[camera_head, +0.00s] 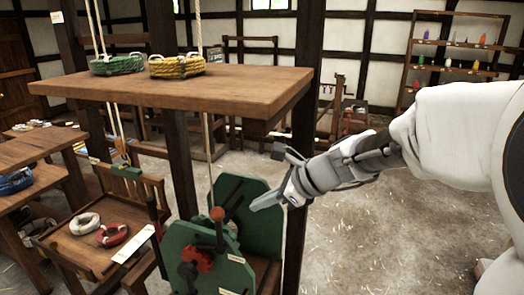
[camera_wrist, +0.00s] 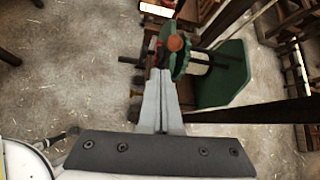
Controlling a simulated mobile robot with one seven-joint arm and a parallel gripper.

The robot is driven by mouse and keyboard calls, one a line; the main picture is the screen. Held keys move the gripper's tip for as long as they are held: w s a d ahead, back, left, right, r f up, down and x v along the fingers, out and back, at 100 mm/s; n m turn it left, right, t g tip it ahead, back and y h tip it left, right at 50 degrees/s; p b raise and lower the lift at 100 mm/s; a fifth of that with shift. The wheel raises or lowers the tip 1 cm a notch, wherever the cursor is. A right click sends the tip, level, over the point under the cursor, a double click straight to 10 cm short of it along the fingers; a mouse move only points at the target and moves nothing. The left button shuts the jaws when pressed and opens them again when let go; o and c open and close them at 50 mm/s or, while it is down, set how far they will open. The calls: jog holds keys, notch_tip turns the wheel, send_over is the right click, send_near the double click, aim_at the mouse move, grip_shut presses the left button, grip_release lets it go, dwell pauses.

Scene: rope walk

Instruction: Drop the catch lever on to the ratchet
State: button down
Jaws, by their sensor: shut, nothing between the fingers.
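A green winch (camera_head: 185,240) with two side plates stands below the wooden shelf. A red toothed ratchet (camera_head: 197,260) sits on its near plate. A lever with an orange-brown round knob (camera_head: 217,213) stands upright at the plate's top; it looks like the catch lever, and its knob also shows in the wrist view (camera_wrist: 176,43). Its contact with the ratchet cannot be made out. My gripper (camera_head: 253,208) is shut and empty, to the right of the knob and apart from it in the head view. In the wrist view its closed fingers (camera_wrist: 164,78) point towards the winch.
A thick wooden shelf (camera_head: 180,84) with green (camera_head: 117,65) and yellow rope coils (camera_head: 177,67) hangs over the winch. A dark post (camera_head: 303,130) stands close behind my gripper. A tray (camera_head: 85,240) with rope rings is at left.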

jog(key=s+d+f+n+h+b, duration=0.1)
jog(key=s+d+n+h, duration=0.3)
jog(key=s+d+n, duration=0.3)
jog(key=s+d+f+n+t+h+b, duration=0.1)
jog(key=s+d+n+h, duration=0.3)
jog(key=s+n, duration=1)
jog(key=d+b, duration=0.1)
jog(key=d, duration=0.2)
jog(key=shift+s+d+f, duration=0.2)
jog(key=shift+d, duration=0.15)
